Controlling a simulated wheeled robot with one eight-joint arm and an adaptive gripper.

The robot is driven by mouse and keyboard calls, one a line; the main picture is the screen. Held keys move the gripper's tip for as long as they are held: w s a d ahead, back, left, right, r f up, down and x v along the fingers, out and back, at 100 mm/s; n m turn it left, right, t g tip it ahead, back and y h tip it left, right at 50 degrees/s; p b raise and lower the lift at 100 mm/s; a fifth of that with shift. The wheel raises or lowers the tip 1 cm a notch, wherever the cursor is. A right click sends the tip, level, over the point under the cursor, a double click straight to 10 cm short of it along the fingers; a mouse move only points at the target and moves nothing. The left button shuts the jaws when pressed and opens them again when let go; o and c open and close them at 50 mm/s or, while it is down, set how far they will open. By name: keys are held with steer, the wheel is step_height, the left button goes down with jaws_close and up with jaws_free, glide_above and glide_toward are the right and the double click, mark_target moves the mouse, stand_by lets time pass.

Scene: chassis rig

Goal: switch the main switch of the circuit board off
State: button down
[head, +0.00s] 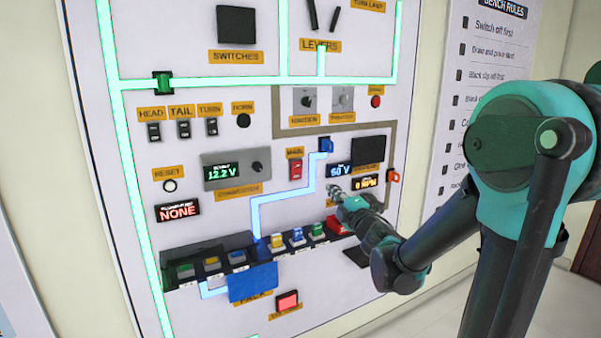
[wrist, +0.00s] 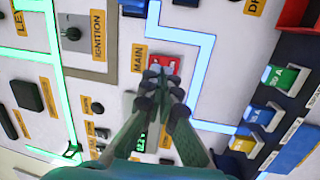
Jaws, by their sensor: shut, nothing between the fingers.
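The main switch (head: 295,170) is a small red rocker under a yellow MAIN label (head: 295,153) on the upright white circuit board (head: 130,210). In the wrist view the red switch (wrist: 166,62) shows just beyond my fingertips, partly covered by them. My gripper (head: 333,190) is shut and empty in front of the board, right of and a little below the switch in the head view. In the wrist view my gripper (wrist: 165,76) points at the switch. I cannot tell whether it touches. The rocker's on or off position is too small to read.
A lit blue trace (head: 285,194) runs from the module tray (head: 215,250) to a blue connector (head: 326,145). A display (head: 222,171) reads 12.2 V. The ignition knob (head: 307,101) is above the switch. A rules poster (head: 480,100) hangs at the right.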

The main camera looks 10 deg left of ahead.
mark_target(298, 166)
steer(key=a+n+y, duration=0.2)
steer(key=a, duration=0.1)
steer(key=shift+s+r+g, duration=0.15)
steer(key=shift+s+g, duration=0.25)
steer(key=shift+w, duration=0.1)
steer(key=x, duration=1.3)
steer(key=shift+w+a, duration=0.2)
steer(key=shift+w, duration=0.15)
